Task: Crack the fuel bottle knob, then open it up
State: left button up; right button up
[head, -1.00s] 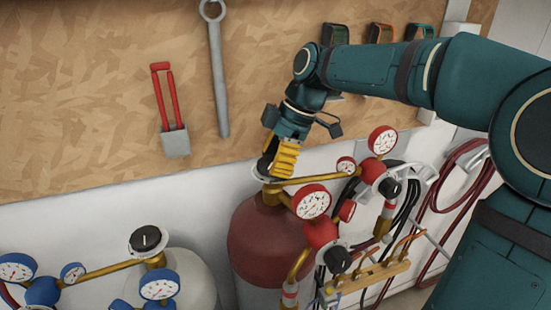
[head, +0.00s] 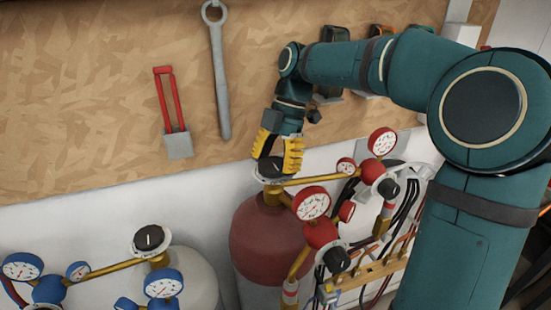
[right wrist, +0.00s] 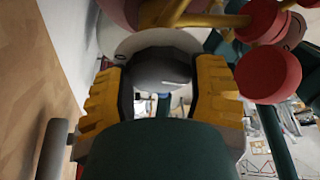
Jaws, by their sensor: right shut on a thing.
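The fuel bottle (head: 262,240) is the dark red cylinder in the middle of the head view. Its black knob (head: 271,166) sits on top, over a pale round plate, and also shows in the right wrist view (right wrist: 163,70). My right gripper (head: 278,163) comes down from above with its yellow fingers on either side of the knob, shut on it. In the right wrist view the fingers (right wrist: 165,85) flank the knob left and right. A white mark shows on the knob. My left gripper is in neither view.
Red gauges (head: 311,203) and brass pipes stand right of the knob, close to my right gripper. A pale bottle with a black knob (head: 148,238) and blue gauges (head: 162,283) is at lower left. A wrench (head: 219,80) and a red-handled tool (head: 172,115) hang on the board.

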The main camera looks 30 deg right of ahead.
jog(key=shift+s+f, duration=0.1)
jog(key=shift+f, duration=0.1)
jog(key=o, duration=1.2)
jog(key=shift+o, duration=0.4)
jog(key=shift+r, duration=0.1)
